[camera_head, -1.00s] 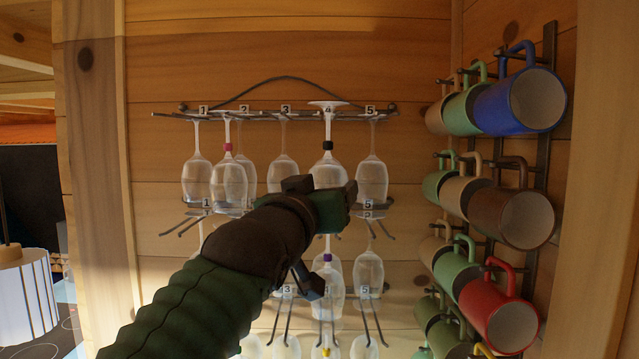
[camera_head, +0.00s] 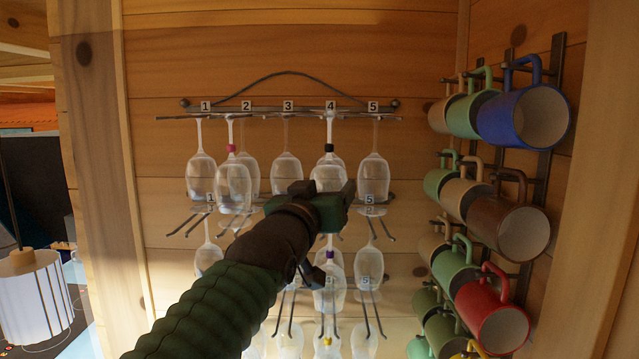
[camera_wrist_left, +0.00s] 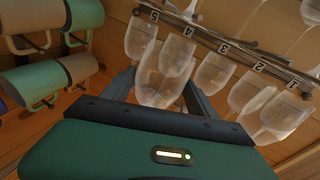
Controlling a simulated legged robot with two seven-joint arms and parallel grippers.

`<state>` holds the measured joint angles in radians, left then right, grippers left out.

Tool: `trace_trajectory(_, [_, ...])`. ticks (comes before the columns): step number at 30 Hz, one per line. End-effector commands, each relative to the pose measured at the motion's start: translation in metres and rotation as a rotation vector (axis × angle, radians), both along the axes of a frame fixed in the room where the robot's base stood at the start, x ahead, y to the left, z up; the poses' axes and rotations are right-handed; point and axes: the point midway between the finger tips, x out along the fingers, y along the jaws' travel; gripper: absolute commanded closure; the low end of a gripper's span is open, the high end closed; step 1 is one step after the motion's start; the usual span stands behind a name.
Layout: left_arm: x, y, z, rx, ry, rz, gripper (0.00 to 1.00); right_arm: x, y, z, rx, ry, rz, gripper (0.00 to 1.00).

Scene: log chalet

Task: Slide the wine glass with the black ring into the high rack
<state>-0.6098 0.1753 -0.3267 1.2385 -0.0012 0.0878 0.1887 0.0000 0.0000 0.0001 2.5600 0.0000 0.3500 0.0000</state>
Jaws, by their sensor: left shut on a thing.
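The wine glass with the black ring (camera_head: 329,172) hangs upside down at the label 4 place of the high rack (camera_head: 351,104). Its black ring shows on the stem, which runs up to the rack; its foot is hard to make out. My left gripper (camera_head: 322,192) is at the lower bowl, hiding its bottom. In the left wrist view my left gripper (camera_wrist_left: 160,82) has one finger on each side of a clear bowl (camera_wrist_left: 158,85), shut on it. My right gripper is not in view.
Other glasses hang close by, including a pink-ringed glass (camera_head: 234,185) to the left and one under label 5 (camera_head: 373,175). Lower racks hold more glasses, one with a purple ring (camera_head: 329,281). Mugs (camera_head: 525,115) hang on the right wall.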

Motion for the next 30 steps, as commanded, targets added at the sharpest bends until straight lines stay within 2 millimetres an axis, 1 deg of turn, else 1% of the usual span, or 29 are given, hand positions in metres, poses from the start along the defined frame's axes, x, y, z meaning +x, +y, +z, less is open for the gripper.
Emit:
trace_trajectory(1, [0.003, 0.000, 0.003, 0.001, 0.001, 0.001, 0.59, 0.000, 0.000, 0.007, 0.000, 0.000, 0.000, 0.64])
trace_trajectory(15, [0.023, 0.002, 0.002, -0.002, 0.001, 0.003, 0.59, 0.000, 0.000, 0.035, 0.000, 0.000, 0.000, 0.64])
trace_trajectory(17, [0.027, 0.001, 0.000, -0.001, 0.000, 0.003, 0.59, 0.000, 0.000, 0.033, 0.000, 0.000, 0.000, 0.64])
trace_trajectory(24, [0.038, 0.001, -0.002, -0.001, 0.000, 0.002, 0.59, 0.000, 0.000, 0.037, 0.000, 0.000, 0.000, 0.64])
trace_trajectory(30, [0.041, 0.000, -0.002, -0.002, 0.000, 0.001, 0.59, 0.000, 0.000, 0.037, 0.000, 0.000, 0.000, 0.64])
